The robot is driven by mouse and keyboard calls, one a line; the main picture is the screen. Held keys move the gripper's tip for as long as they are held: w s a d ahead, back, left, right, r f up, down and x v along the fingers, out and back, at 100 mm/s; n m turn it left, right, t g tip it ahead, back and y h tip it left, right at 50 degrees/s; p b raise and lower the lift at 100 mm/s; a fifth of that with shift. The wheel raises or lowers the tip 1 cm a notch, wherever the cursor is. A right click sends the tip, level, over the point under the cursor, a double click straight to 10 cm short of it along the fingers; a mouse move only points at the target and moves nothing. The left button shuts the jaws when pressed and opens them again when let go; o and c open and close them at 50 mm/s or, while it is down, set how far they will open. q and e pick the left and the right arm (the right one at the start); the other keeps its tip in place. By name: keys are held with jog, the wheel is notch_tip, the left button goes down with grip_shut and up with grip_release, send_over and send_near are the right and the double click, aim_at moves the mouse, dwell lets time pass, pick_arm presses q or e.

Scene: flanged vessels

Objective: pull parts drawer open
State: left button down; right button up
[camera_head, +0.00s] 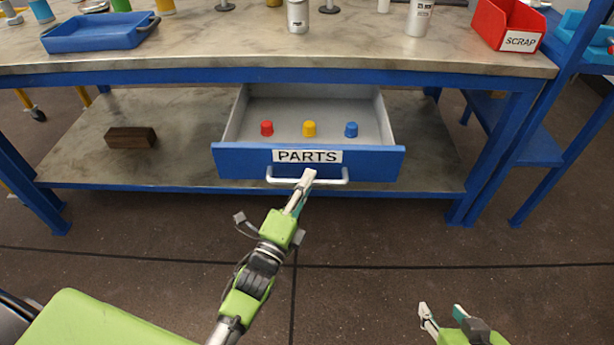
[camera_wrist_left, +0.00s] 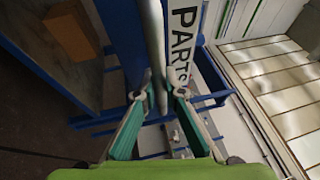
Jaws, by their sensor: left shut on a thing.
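The parts drawer (camera_head: 235,159) hangs under the workbench and stands open, with a blue front, a grey inside and a white "PARTS" label (camera_head: 307,156). A red cap (camera_head: 267,128), a yellow cap (camera_head: 309,128) and a blue cap (camera_head: 351,129) sit inside it. My left gripper (camera_head: 306,178) is shut on the white bar handle (camera_head: 335,181) near its middle. In the left wrist view the fingers close around the handle (camera_wrist_left: 154,45), beside the label. My right gripper (camera_head: 442,312) is open and empty, low at the right, away from the drawer.
The workbench top (camera_head: 200,55) holds a blue tray (camera_head: 95,32), several bottles and a red SCRAP bin (camera_head: 505,25). A brown block (camera_head: 131,138) lies on the lower shelf (camera_head: 75,155). The floor in front of the drawer is clear.

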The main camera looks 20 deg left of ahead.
dwell(0.3)
pick_arm(q)
jog(key=c, duration=2.1)
grip_release()
jog(key=v, duration=1.2)
jog(key=shift+s+f, duration=0.1)
